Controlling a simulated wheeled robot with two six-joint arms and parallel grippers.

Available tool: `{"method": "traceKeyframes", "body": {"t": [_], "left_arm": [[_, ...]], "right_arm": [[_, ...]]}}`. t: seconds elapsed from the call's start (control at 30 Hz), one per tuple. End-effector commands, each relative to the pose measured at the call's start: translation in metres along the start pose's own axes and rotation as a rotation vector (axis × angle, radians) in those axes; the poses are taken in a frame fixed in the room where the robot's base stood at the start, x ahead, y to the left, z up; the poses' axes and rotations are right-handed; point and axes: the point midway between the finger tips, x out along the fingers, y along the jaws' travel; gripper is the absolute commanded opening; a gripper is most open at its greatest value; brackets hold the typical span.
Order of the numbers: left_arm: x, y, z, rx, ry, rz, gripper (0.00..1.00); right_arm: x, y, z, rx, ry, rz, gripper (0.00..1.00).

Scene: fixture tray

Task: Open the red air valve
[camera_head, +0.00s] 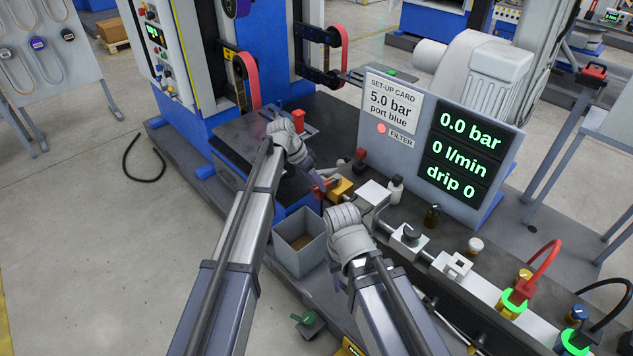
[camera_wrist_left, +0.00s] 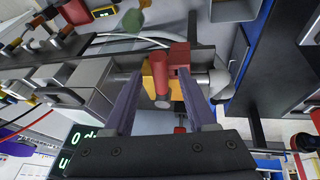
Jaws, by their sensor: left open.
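The red air valve (camera_head: 320,190) sits on a yellow body (camera_head: 341,188) in the pipe line at the bench's middle. In the left wrist view the red handle (camera_wrist_left: 180,58) and yellow body (camera_wrist_left: 148,80) lie between the two purple fingers. My left gripper (camera_head: 316,181) is open, with its fingers on either side of the valve; contact cannot be told. The left wrist view shows the same gripper (camera_wrist_left: 158,78). My right arm's wrist shows at the front middle of the head view, but its fingers are hidden.
A display panel (camera_head: 430,107) behind the bench reads 0.0 bar, 0 l/min, drip 0; its card says 5.0 bar, port blue. A grey open bin (camera_head: 299,263) stands between my arms. Bottles, fittings and green-lit ports with hoses line the bench to the right.

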Motion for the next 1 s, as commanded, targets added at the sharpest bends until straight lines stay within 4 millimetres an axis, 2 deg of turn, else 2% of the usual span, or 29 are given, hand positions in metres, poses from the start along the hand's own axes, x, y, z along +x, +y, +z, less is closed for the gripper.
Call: {"method": "traceKeyframes", "body": {"t": [0.03,0.3,0.5,0.83,0.93,1.0], "left_arm": [[-0.010,0.001,-0.002,-0.001,0.000,0.000,0.57],[-0.048,0.001,-0.002,-0.002,0.001,-0.001,0.57],[-0.067,0.001,-0.001,0.000,0.000,0.000,0.57],[-0.068,0.000,0.000,0.000,0.000,0.000,0.56],[-0.063,0.007,0.005,-0.003,-0.008,-0.028,0.45],[-0.053,0.022,0.016,-0.013,-0.021,-0.104,0.37]], "right_arm": [[-0.009,0.001,0.001,0.000,0.000,0.000,0.50],[-0.044,0.004,0.003,0.000,0.000,0.000,0.50],[-0.061,0.006,0.004,0.000,0.000,0.000,0.50],[-0.061,0.006,0.004,0.000,0.000,0.000,0.50],[-0.058,0.005,0.003,0.000,0.000,0.000,0.50],[-0.051,0.005,0.003,0.000,0.000,0.000,0.50]]}}
